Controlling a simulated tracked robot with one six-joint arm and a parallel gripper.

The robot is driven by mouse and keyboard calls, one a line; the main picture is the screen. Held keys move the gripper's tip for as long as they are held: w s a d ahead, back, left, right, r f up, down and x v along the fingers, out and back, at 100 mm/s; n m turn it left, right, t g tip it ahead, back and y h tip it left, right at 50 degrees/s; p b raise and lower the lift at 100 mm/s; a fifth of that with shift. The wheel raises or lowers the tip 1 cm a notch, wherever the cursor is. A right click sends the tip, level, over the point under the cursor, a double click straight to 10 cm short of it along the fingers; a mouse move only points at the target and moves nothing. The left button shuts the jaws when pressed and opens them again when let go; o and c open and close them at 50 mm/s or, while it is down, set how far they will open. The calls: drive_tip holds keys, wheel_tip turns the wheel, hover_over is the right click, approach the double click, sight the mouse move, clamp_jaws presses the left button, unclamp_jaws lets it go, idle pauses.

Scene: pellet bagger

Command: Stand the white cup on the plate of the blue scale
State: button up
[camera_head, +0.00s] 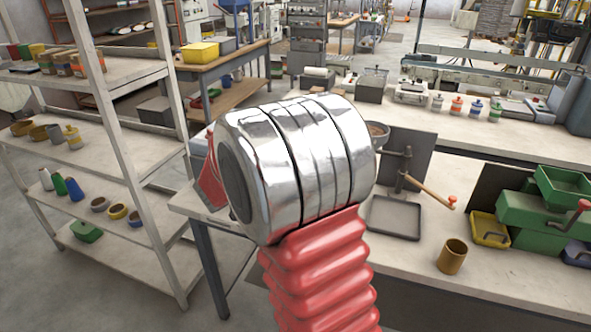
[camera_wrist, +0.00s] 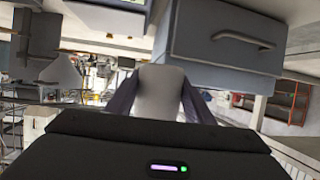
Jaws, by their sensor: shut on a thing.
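In the wrist view my gripper (camera_wrist: 160,100) is shut on the white cup (camera_wrist: 160,84), a plain pale body between its two dark fingers. The cup's lower part is hidden behind the gripper housing. Neither the gripper nor the cup can be made out in the head view, where my own chrome and red arm fills the middle. I cannot make out the blue scale or its plate for certain in either view.
The bench at right holds a brown cup (camera_head: 452,257), a grey tray (camera_head: 393,218), a wooden-handled lever (camera_head: 432,190) and a green machine (camera_head: 530,215). A shelf rack (camera_head: 125,150) stands at left. A grey handled box (camera_wrist: 225,45) is close beyond the cup.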

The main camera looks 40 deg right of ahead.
drive_tip(key=w+a+r+n+t+y, duration=0.1)
drive_tip(key=a+n+t+y, duration=0.1)
drive_tip(key=a, duration=1)
drive_tip(key=w+a+r+n+t+y, duration=0.1)
drive_tip(key=a+n+y, duration=0.3)
drive_tip(key=a, duration=0.9)
drive_tip(key=shift+a+r+n+t+y, duration=0.25)
drive_tip(key=shift+r+n+t+y, duration=0.25)
drive_tip(key=shift+t, duration=0.4)
